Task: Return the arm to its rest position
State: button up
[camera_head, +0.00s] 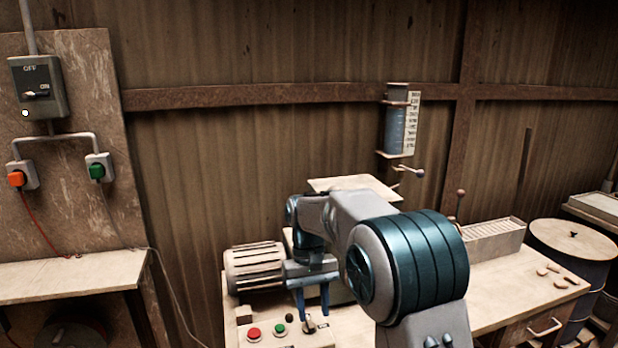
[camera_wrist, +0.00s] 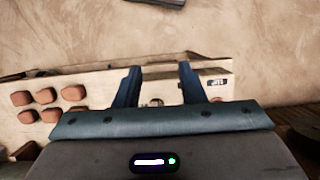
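My arm reaches from the lower right over the workbench (camera_head: 500,295) in the head view. My gripper (camera_head: 312,309) points down over the pale control box (camera_head: 275,336), close to a selector knob (camera_head: 309,325). I cannot tell whether it touches the knob. In the wrist view my gripper (camera_wrist: 159,72) has its two dark blue fingers apart, with nothing held between them. A small round part (camera_wrist: 155,102) shows between the fingers, lower down. Part of the bench is hidden behind my arm.
A red button (camera_head: 254,333) and a green button (camera_head: 280,329) sit left of the knob. A ribbed motor (camera_head: 255,265) stands behind. A glass gauge (camera_head: 396,130) hangs on the wall. A drum (camera_head: 575,245) stands right. Space above the bench's left side is open.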

jog(key=s+d+r+m+t+y, duration=0.1)
jog(key=s+d+r+m+t, duration=0.3)
jog(key=s+d, duration=0.6)
jog(key=s+d+f+n+t, duration=0.1)
jog(key=s+d, duration=0.3)
jog(key=s, duration=0.8)
jog(key=shift+s+f+t, duration=0.35)
jog(key=shift+f+t, duration=0.1)
jog(key=shift+t, duration=0.25)
